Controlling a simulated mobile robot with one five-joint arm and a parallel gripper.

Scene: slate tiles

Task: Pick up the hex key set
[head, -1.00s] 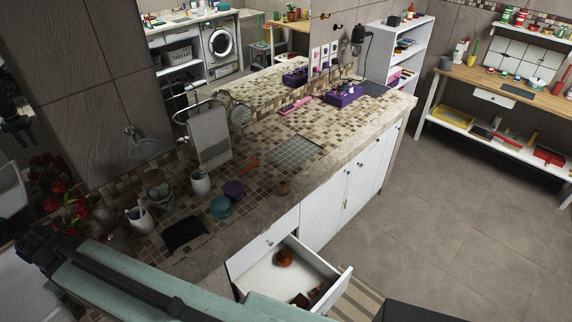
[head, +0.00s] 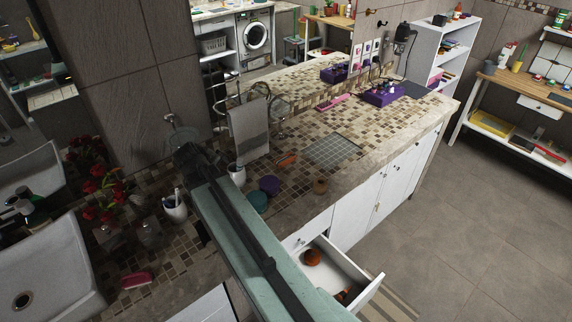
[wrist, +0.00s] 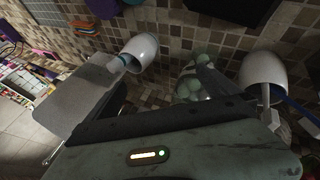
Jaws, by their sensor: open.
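I cannot make out a hex key set for certain. A small orange item (head: 287,161) lies on the mosaic counter (head: 300,118) beside a grey grid mat, too small to name. The open drawer (head: 345,273) below holds a round orange-brown thing (head: 312,257) and dark and red items that I cannot identify. My gripper (wrist: 170,118) is only partly seen at the lower wrist view; it is open with nothing visible in it, above the back of the counter near two white cups. In the head view my arm crosses the counter left of the drawer.
White cups (wrist: 142,47) (wrist: 262,75) flank a glass jar (wrist: 190,88) close to my gripper. A grey towel (head: 249,130) hangs nearby. A sink (head: 45,275) is at left; floor (head: 470,230) is clear at right.

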